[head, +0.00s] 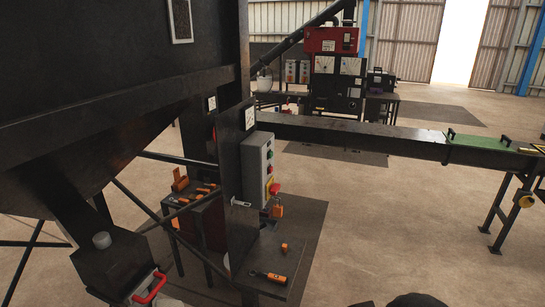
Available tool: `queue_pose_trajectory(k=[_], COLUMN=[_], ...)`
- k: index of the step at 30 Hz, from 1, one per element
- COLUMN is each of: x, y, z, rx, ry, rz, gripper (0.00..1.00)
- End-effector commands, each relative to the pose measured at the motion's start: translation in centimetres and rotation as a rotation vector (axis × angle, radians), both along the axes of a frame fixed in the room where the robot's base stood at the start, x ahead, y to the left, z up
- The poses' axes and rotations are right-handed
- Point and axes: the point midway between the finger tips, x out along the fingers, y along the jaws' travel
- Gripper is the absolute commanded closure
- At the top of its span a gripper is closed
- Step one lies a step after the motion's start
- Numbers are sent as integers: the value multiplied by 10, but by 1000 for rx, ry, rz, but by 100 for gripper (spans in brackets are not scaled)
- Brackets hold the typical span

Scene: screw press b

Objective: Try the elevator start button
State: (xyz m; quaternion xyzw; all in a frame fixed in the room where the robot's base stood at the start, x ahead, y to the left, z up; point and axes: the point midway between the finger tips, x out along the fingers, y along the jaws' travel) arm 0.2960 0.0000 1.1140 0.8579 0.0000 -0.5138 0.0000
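A grey control box (252,172) is fixed to a dark upright panel near the middle of the head view. I see the buttons at a steep angle and cannot read labels, so I cannot tell which is the elevator start button. An orange padlock-like item (278,211) hangs just below the red button. My gripper is not in view. Only dark rounded shapes, possibly my arm, show at the bottom edge, well apart from the box.
A large dark hopper (100,80) fills the left. An orange-handled tool (268,277) and a small orange block (284,246) lie on a low dark surface below the box. A long dark beam (350,130) runs rightward behind the box. Floor to the right front is open.

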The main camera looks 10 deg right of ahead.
Motion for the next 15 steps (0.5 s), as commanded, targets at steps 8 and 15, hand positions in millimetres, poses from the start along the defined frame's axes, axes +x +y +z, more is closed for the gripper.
queue_pose_trajectory(k=[8, 15], x=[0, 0], y=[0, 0], z=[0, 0], rx=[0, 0], ry=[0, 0], rz=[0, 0], gripper=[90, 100])
